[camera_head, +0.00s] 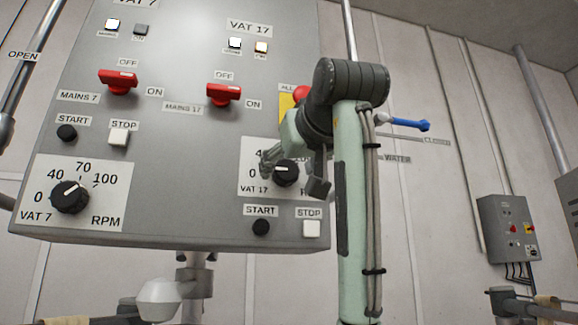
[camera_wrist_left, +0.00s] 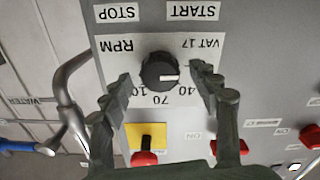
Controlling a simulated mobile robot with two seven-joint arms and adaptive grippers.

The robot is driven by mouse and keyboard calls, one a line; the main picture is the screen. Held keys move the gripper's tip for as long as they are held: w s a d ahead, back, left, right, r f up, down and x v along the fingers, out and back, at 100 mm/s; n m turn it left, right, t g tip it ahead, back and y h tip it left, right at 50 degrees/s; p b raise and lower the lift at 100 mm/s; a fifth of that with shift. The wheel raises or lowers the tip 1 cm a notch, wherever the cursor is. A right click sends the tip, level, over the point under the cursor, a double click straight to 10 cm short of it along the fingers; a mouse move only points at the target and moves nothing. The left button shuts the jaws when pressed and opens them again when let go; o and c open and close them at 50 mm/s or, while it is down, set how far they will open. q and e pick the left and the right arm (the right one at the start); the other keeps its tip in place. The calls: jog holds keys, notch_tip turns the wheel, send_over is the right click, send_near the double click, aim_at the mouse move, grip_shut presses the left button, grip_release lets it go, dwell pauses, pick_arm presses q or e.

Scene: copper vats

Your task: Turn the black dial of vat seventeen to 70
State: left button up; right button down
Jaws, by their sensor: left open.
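The black dial of vat 17 (camera_head: 286,173) sits on a white scale plate low on the right of the grey panel. In the left wrist view the dial (camera_wrist_left: 160,70) appears upside down, between my fingers. Its white mark points to the picture's right, the low-number side, away from the 70 (camera_wrist_left: 160,100). My left gripper (camera_head: 293,175) is open, with one finger on either side of the dial. In the left wrist view my gripper (camera_wrist_left: 160,73) shows gaps between fingers and dial. The 0 is hidden there by a finger. My right gripper is not in view.
Below the dial are a black START button (camera_head: 261,227) and white STOP button (camera_head: 311,229). The red MAINS 17 switch (camera_head: 224,94) is above left. A yellow plate (camera_wrist_left: 147,137) with a red button is close to my fingers. The vat 7 dial (camera_head: 70,197) is far left.

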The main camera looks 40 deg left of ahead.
pick_arm(q)
jog(key=shift+x, duration=0.85)
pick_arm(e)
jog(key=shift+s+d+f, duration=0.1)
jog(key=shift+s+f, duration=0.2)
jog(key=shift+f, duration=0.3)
pick_arm(q)
jog(key=c, duration=1.2)
jog(key=shift+o, duration=0.2)
